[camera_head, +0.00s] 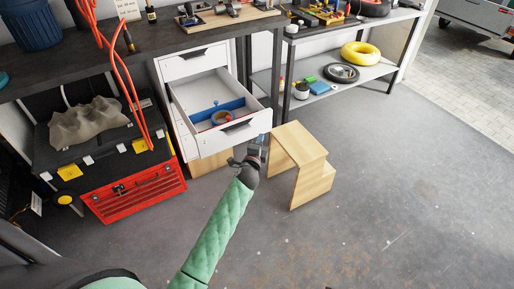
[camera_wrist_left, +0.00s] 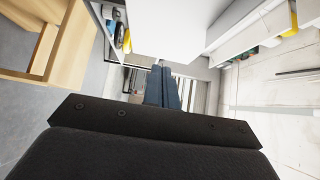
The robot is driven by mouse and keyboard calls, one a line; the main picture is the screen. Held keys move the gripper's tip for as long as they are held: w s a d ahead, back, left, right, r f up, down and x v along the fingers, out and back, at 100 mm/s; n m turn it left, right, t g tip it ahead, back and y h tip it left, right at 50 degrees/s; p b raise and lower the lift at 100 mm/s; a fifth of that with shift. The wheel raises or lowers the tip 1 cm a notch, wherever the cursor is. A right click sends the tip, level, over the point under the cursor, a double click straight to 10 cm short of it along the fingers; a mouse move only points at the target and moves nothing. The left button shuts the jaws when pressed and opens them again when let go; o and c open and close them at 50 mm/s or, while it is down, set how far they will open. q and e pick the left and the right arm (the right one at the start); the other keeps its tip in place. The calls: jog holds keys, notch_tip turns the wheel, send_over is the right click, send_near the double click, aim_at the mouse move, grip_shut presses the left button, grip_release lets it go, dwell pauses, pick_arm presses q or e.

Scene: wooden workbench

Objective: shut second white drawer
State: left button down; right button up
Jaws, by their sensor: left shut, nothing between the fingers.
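The second white drawer (camera_head: 240,136) is pulled out of the white cabinet (camera_head: 192,62) under the workbench. Inside it are a blue item (camera_head: 232,107) and a round brown-rimmed item (camera_head: 221,118). The top drawer above it is shut. My left gripper (camera_head: 262,139) is at the front right corner of the open drawer. It is shut and empty; I cannot tell whether it touches the drawer. In the left wrist view the shut fingers (camera_wrist_left: 162,88) point away beneath a large white surface (camera_wrist_left: 165,30). My right gripper is not in view.
A wooden step stool (camera_head: 300,160) stands just right of the drawer. A red toolbox (camera_head: 135,190) and a black case (camera_head: 100,135) stand to the left. A metal shelf (camera_head: 340,82) with a yellow ring (camera_head: 361,53) is at the back right. The grey floor in front is clear.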

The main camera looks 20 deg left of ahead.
aim_at(257, 128)
pick_arm(q)
jog(key=shift+w+a+p, duration=0.2)
jog(key=shift+w+a, duration=0.4)
jog(key=shift+a, duration=0.15)
jog(key=shift+w+a+p, duration=0.15)
jog(key=shift+w+a, duration=0.4)
jog(key=shift+a, duration=0.2)
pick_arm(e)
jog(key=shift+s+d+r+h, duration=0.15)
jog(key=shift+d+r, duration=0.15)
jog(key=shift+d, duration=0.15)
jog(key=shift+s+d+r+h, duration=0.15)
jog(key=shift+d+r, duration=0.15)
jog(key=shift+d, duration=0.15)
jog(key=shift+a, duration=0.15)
pick_arm(q)
jog(key=shift+a, duration=0.1)
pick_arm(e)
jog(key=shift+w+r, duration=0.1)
